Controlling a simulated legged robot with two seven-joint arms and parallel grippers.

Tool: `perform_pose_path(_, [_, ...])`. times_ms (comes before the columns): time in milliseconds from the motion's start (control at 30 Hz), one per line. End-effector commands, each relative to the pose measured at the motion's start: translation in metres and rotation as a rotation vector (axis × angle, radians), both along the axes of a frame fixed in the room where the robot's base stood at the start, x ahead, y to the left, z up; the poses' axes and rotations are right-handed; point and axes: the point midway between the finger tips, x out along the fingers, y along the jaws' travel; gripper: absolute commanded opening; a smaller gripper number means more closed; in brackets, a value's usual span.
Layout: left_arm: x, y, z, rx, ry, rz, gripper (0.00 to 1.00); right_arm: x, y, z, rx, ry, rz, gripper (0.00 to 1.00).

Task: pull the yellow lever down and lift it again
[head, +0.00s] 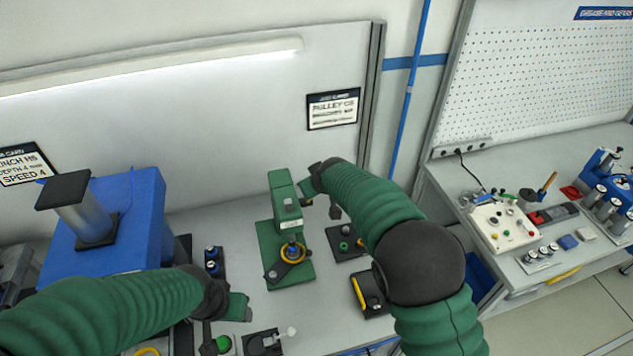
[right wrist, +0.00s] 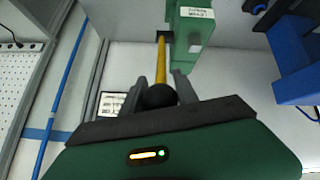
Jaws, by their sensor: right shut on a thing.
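The green press (head: 284,232) stands on the bench against the back panel, and its upper body also shows in the right wrist view (right wrist: 190,28). The yellow lever (right wrist: 161,60) is a straight rod with a black ball knob (right wrist: 160,96) at its near end. My right gripper (right wrist: 169,88) is shut on the lever's knob end, with one finger on each side. In the head view my right gripper (head: 321,203) is beside the press's upper right, and I cannot make out the lever there. My left gripper (head: 228,308) is low at the bench front, left of the press; its jaws are unclear.
A blue machine (head: 143,225) stands left of the press. A black plate with a yellow handle (head: 358,292) and a black box with a green button (head: 344,240) are right of it. A second bench (head: 520,282) with tools is further right.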

Motion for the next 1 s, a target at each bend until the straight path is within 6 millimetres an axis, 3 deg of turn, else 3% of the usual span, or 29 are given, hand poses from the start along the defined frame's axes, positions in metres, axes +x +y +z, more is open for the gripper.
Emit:
perform_pose_path(33, [0.000,0.000,0.000,0.000,0.000,0.000,0.57,0.005,0.000,0.008,0.006,-0.019,-0.002,0.00])
perform_pose_path(167, [0.000,0.000,0.000,0.000,0.000,0.000,0.57,0.005,0.000,0.009,0.006,-0.022,-0.003,0.00])
perform_pose_path(200, [0.000,0.000,0.001,0.000,0.000,0.000,0.57,0.006,0.000,0.009,0.006,-0.023,-0.003,0.41])
perform_pose_path(333, [0.000,0.000,0.001,0.000,0.000,0.000,0.57,0.005,0.000,0.007,0.005,-0.018,-0.002,0.57])
perform_pose_path(733, [0.000,0.000,-0.008,0.000,0.000,0.000,0.57,-0.005,-0.003,0.012,0.003,-0.015,-0.001,0.57])
perform_pose_path(867, [0.000,0.000,-0.024,0.000,0.000,0.000,0.57,-0.023,-0.007,0.031,0.005,-0.017,0.000,0.57])
perform_pose_path(1000, [0.000,0.000,-0.043,0.000,0.000,0.000,0.57,-0.050,-0.014,0.063,0.006,-0.019,0.000,0.57])
